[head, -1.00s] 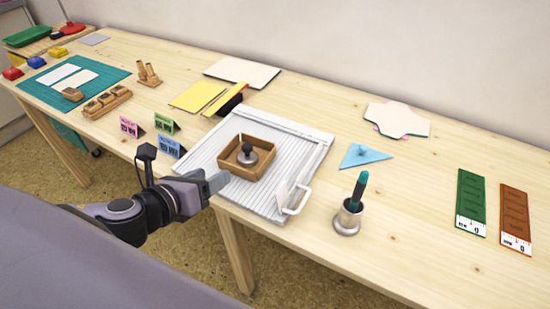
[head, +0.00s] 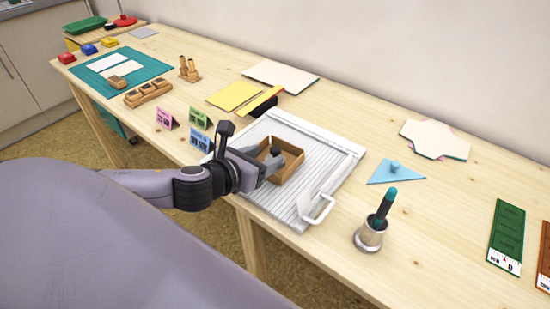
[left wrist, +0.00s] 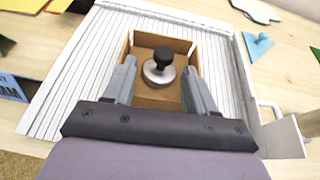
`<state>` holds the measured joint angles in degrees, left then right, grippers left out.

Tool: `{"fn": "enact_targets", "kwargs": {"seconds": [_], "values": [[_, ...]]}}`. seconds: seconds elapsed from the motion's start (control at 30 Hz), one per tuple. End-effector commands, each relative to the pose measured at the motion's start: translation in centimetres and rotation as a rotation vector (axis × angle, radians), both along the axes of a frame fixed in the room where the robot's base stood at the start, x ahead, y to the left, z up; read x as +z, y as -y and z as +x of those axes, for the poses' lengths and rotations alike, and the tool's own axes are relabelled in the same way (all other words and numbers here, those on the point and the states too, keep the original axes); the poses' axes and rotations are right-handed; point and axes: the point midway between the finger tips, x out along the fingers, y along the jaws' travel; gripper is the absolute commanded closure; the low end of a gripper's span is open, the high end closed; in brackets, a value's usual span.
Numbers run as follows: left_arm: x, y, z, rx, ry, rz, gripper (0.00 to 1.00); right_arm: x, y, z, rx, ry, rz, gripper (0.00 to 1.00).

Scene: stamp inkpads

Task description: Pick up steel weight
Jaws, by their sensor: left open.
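The steel weight (left wrist: 159,72) is a round silver disc with a black knob. It stands upright inside a square wooden tray (left wrist: 149,102), which sits on a white ribbed board (head: 319,187). My left gripper (left wrist: 158,82) is open, its two grey fingers spread left and right of the weight in the left wrist view, apart from it. In the head view my left gripper (head: 267,164) reaches over the tray's near left side and partly hides the weight. My right gripper is not in view.
A metal cup (head: 370,235) with a teal-handled tool stands right of the board, near the board's white handle (head: 318,210). Small coloured cards (head: 199,130) stand at its left. A blue triangle (head: 396,172) lies behind the cup.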

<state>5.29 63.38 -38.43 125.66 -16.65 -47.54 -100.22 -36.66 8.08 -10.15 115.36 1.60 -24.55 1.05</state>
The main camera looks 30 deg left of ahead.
Motion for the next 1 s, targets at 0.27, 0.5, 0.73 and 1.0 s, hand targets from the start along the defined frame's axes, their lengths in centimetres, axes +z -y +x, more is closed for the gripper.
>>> {"fn": "enact_targets", "kwargs": {"seconds": [0.27, 0.5, 0.73, 1.0], "values": [[-1.6, 0.4, 3.2, 0.003, 0.003, -0.001, 0.44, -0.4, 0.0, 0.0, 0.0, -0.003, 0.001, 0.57], [-2.1, 0.5, 4.4, 0.0, 0.0, 0.0, 0.44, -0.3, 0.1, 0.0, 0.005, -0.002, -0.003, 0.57], [-2.1, 0.5, 4.4, 0.0, 0.0, 0.0, 0.6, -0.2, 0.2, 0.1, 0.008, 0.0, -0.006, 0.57], [-2.0, 0.5, 4.4, 0.0, 0.002, 0.0, 0.92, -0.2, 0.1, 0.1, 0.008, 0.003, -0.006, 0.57]]}}
